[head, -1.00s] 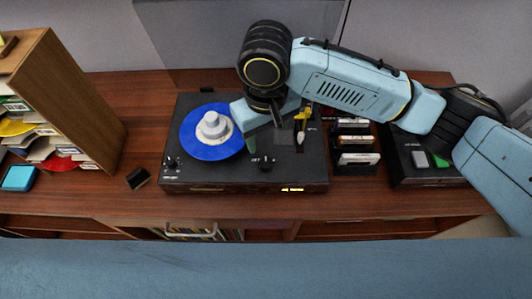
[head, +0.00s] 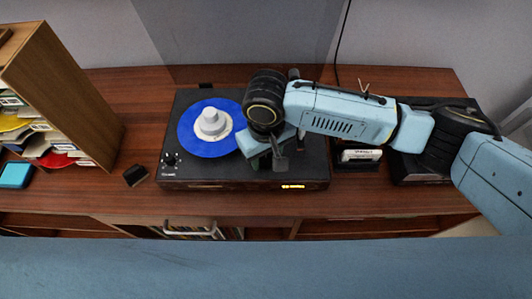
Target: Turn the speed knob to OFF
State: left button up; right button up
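The black record player (head: 225,172) stands on the wooden cabinet top with a blue record (head: 203,143) on its platter. My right gripper (head: 268,162) points down over the front right part of the deck. It covers the place where the speed knob and its OFF marking showed earlier, so the knob and its setting are hidden. I cannot tell whether the fingers touch the knob or how far apart they are. My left gripper is not in view.
A white-grey piece (head: 212,122) sits on the record's centre. Small controls (head: 171,160) are at the deck's front left. A dark block (head: 136,175) lies left of the player. A wooden shelf unit (head: 62,90) stands further left. Cartridges (head: 359,155) stand to the right.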

jog(key=c, duration=0.7)
jog(key=shift+r+n+p, duration=0.2)
jog(key=shift+n+p, duration=0.3)
jog(key=shift+p, duration=0.4)
jog(key=n+p, duration=0.3)
jog(key=shift+r+p, duration=0.1)
jog(key=shift+p, duration=0.25)
jog(key=shift+n+p, duration=1)
jog(key=shift+n, duration=0.2)
jog(key=shift+f+n+p, duration=0.2)
jog(key=shift+n+p, duration=0.55)
jog(key=shift+n, duration=0.45)
jog(key=o, duration=1)
jog(key=shift+c, duration=0.2)
